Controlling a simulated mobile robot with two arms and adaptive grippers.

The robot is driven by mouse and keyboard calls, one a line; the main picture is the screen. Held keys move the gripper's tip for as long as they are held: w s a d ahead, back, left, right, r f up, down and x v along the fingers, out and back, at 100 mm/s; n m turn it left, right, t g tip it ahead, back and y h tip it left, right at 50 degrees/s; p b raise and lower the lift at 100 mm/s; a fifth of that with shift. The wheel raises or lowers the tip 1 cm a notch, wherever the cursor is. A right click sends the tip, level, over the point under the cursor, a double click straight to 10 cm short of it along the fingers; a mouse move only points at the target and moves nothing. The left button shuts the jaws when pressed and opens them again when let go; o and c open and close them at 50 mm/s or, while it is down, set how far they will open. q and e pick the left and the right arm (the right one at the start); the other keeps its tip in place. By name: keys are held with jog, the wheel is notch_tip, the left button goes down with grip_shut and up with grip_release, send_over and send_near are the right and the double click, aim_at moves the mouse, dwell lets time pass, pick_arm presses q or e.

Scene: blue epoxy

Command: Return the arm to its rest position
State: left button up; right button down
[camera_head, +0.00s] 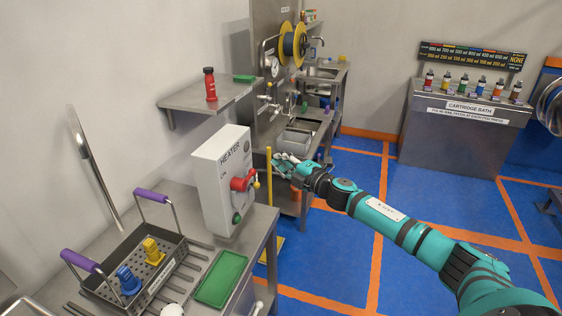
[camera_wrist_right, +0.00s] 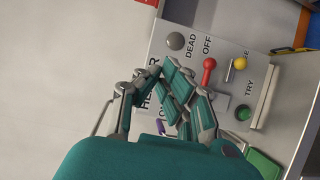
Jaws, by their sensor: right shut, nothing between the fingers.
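My right arm (camera_head: 385,212) is teal and reaches in from the lower right of the head view. Its gripper (camera_head: 280,163) is shut and empty, in the air to the right of the heater box (camera_head: 216,165). In the right wrist view the gripper (camera_wrist_right: 160,90) shows in front of the heater panel (camera_wrist_right: 183,62) and hides part of its lettering. I cannot tell from this view whether it touches the panel. The panel has a red lever (camera_wrist_right: 208,72), a yellow knob (camera_wrist_right: 239,63) and a green button (camera_wrist_right: 243,112). My left gripper is not in view.
A steel bench holds a perforated basket (camera_head: 130,262) with purple handles, a blue and a yellow piece, and a green tray (camera_head: 221,279). A wall shelf (camera_head: 213,95) bears a red bottle (camera_head: 210,84). A cartridge bath (camera_head: 466,130) stands back right. Blue floor is open between.

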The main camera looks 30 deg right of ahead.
jog(key=s+d+f+m+g+h+b, duration=0.1)
jog(key=s+f+m+g+h, duration=0.2)
jog(key=f, duration=1)
jog(key=s+f+m+g, duration=0.1)
jog(key=s+f+m, duration=0.25)
jog(key=f, duration=0.95)
jog(key=s+a+f+m+g+h+b, duration=0.1)
jog(key=s+f+m, duration=0.1)
jog(key=s+f, duration=0.45)
jog(key=s+a+f+m+g, duration=0.15)
jog(key=s+f, duration=0.25)
jog(key=f, duration=0.6)
jog(key=s+a+f+m+g, duration=0.2)
jog(key=s+a+f, duration=0.1)
jog(key=s+f, duration=0.55)
jog(key=s+a+f+m+g+b, duration=0.1)
jog(key=s+a+f+m+g, duration=0.3)
jog(key=s, duration=0.7)
jog(key=s+a+f+g, duration=0.1)
jog(key=s+a+f, duration=0.2)
jog(key=s+f, duration=0.6)
jog(key=s+a+f+g, duration=0.1)
jog(key=s+a, duration=0.1)
jog(key=s, duration=0.5)
jog(key=s+a+f+m+g, duration=0.1)
jog(key=s+a+g, duration=0.1)
jog(key=s, duration=0.6)
jog(key=shift+a+f+m+y, duration=0.15)
jog(key=shift+a+m+y, duration=0.15)
jog(key=shift+a, duration=0.5)
